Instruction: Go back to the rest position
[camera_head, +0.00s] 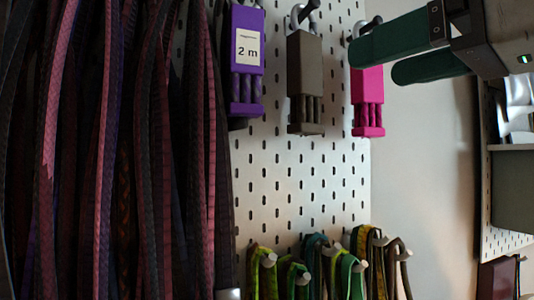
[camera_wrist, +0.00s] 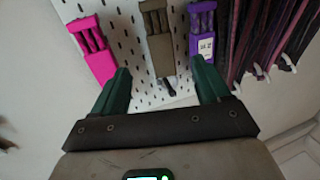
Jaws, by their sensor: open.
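My gripper (camera_head: 378,60) is at the upper right of the head view, its two green fingers pointing left. The fingers are spread apart with nothing between them. In the head view they overlap the top of a pink block (camera_head: 368,100) hanging on the pegboard. My gripper (camera_wrist: 162,78) also shows in the wrist view, with the white pegboard beyond the fingers. A grey-brown block (camera_head: 306,82) and a purple block (camera_head: 246,60) labelled "2 m" hang left of the pink one. How far the fingertips are from the board is hard to tell.
Dark, purple and pink braided cords (camera_head: 105,150) hang thickly at the left. Green, yellow and brown cords (camera_head: 345,275) hang on lower pegs of the pegboard (camera_head: 300,185). A bare wall (camera_head: 425,160) lies to its right, then a shelf (camera_head: 512,147) at the right edge.

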